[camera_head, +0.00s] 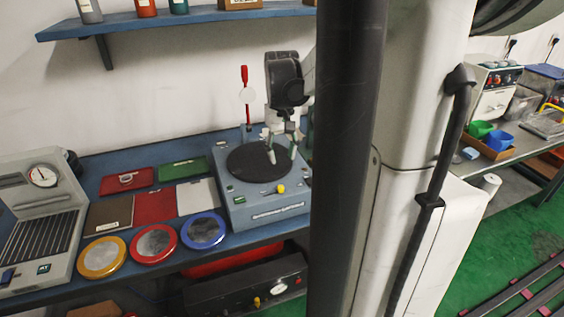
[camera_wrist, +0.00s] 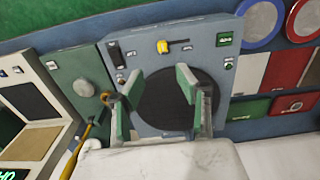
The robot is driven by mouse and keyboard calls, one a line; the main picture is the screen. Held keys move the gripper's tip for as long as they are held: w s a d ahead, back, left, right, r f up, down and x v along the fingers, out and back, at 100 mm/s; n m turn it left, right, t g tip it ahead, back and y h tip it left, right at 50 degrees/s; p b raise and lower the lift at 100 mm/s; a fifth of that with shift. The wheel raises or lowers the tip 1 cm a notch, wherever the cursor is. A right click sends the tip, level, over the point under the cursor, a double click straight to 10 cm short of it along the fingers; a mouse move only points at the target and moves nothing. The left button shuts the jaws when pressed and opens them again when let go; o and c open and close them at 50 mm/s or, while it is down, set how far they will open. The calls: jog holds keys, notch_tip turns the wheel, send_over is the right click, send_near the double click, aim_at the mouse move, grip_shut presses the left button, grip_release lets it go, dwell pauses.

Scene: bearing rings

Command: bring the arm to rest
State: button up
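My gripper (camera_head: 284,152) hangs fingers down over the black round plate (camera_head: 254,162) of a blue-grey bench device (camera_head: 232,201). In the wrist view my gripper (camera_wrist: 190,84) shows its two green-padded fingers spread apart with only the black plate (camera_wrist: 170,105) behind them. It is open and empty. Part of my arm hides the right side of the bench in the head view.
Yellow (camera_head: 102,258), red (camera_head: 153,244) and blue (camera_head: 203,231) rimmed discs lie along the bench's front edge. A gauge device (camera_head: 42,215) stands at left. A red-handled upright tool (camera_head: 246,90) rises behind the black plate. A shelf (camera_head: 180,20) hangs above.

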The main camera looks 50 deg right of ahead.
jog(key=shift+r, duration=0.15)
dwell(0.5)
jog(key=s+a+r+n+t, duration=0.2)
jog(key=a+n+t, duration=0.1)
jog(key=a, duration=1.3)
jog(key=s+a+r+n+t, duration=0.2)
jog(key=s+a+n+t, duration=0.1)
jog(key=a, duration=1.3)
jog(key=shift+a+t, duration=0.4)
jog(key=shift+t, duration=0.2)
jog(key=shift+s+f, duration=0.1)
jog(key=shift+f, duration=0.05)
jog(key=shift+f+b, duration=0.6)
jog(key=shift+b, duration=0.1)
